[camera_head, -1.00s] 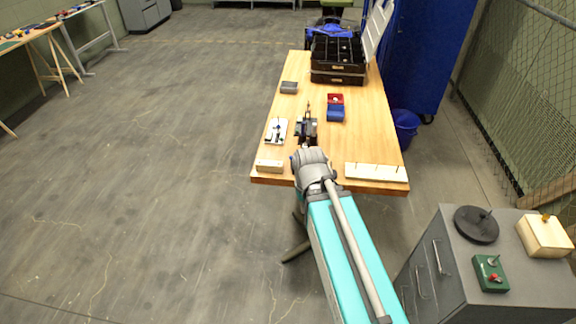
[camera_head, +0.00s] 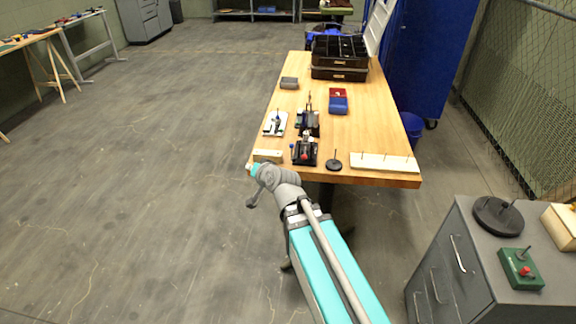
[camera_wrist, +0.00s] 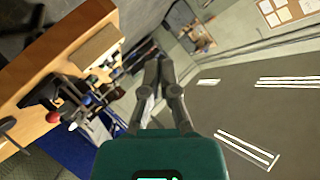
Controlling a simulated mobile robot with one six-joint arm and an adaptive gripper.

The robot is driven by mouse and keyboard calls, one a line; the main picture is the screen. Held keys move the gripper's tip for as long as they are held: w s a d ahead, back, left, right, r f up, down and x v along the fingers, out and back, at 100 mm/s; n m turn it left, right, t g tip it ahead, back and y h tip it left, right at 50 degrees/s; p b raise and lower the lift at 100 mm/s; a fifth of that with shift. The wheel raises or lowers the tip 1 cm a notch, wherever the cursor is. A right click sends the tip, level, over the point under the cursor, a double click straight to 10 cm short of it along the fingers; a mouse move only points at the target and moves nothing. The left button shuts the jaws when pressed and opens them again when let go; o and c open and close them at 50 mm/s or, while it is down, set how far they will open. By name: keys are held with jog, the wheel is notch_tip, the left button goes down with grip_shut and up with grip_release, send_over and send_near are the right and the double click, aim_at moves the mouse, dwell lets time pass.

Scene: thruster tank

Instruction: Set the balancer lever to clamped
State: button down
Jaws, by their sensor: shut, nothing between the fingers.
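A black fixture (camera_head: 304,153) with a red and white knob stands near the table's front edge, right of my wrist. Behind it is a dark fixture (camera_head: 308,122) with an upright post. To its left is a white plate (camera_head: 275,124) with a small lever-like part. I cannot tell which of these carries the balancer lever or how it is set.
A wooden block (camera_head: 267,156) sits at the front left corner of the table. A pegged board (camera_head: 384,163) and a small black round base (camera_head: 332,164) lie along the front edge. A grey cabinet (camera_head: 447,262) stands at right. The floor at left is clear.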

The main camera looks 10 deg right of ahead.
aim_at(291, 148)
jog(key=d+f+m+t+h+b, duration=0.2)
jog(key=d+f+m+h+b, duration=0.1)
jog(key=m+h+b, duration=0.4)
jog(key=d+f+m+t+h+b, duration=0.3)
jog(key=m+h+b, duration=0.5)
jog(key=m, duration=0.5)
jog(key=shift+d+f+m+b, duration=0.3)
jog(key=shift+d+f+b, duration=0.35)
jog(key=shift+f+b, duration=0.4)
jog(key=shift+w+r, duration=0.15)
jog(key=shift+w, duration=0.1)
jog(key=x, duration=0.4)
jog(key=p+x, duration=0.1)
jog(key=x, duration=0.4)
jog(key=p+x, duration=0.1)
jog(key=x, duration=0.3)
jog(key=shift+w+d+r, duration=0.25)
jog(key=shift+r, duration=0.1)
jog(key=shift+a+p, duration=0.1)
jog(key=shift+p, duration=0.2)
